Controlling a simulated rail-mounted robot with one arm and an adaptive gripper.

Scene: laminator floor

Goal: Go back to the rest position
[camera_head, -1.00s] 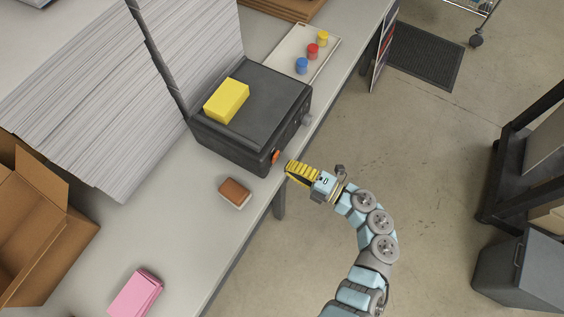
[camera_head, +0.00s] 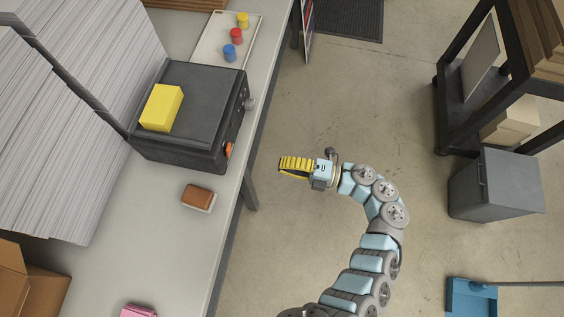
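My gripper (camera_head: 284,167), with yellow ribbed fingers, is over the floor just right of the table (camera_head: 180,236). It points left toward the table edge and touches nothing that I can see. The fingers overlap in this view, so their opening is unclear. A black laminator-like machine (camera_head: 205,95) with an orange knob stands on the table, left of and above my gripper in the picture. A yellow block (camera_head: 161,107) lies on top of it. A brown block with a pale base (camera_head: 198,197) lies on the table below the machine.
A tray (camera_head: 213,55) with blue, red and yellow pieces lies at the back. Paper stacks (camera_head: 60,130), a cardboard box (camera_head: 30,290) and a pink stack (camera_head: 138,311) are at left. A dark rack (camera_head: 447,115), a grey bin (camera_head: 495,185) and a blue dustpan (camera_head: 472,298) stand right. Floor between is clear.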

